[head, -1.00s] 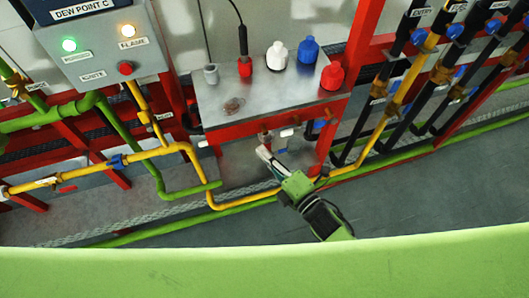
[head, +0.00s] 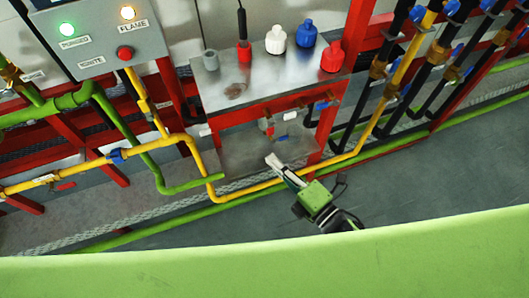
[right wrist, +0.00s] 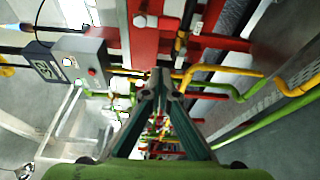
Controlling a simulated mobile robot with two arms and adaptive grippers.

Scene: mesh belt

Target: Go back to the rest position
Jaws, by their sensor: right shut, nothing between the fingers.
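My right gripper (head: 275,163) shows in the head view in front of the lower shelf of the red-framed bench. It is shut and empty, pointing up and to the left. In the right wrist view its two fingers (right wrist: 159,78) meet at their tips with nothing between them. My left gripper is not in view.
A yellow pipe (head: 250,190) runs low near my right gripper. A grey control box (head: 98,38) stands at left. Open floor (head: 440,175) lies at right.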

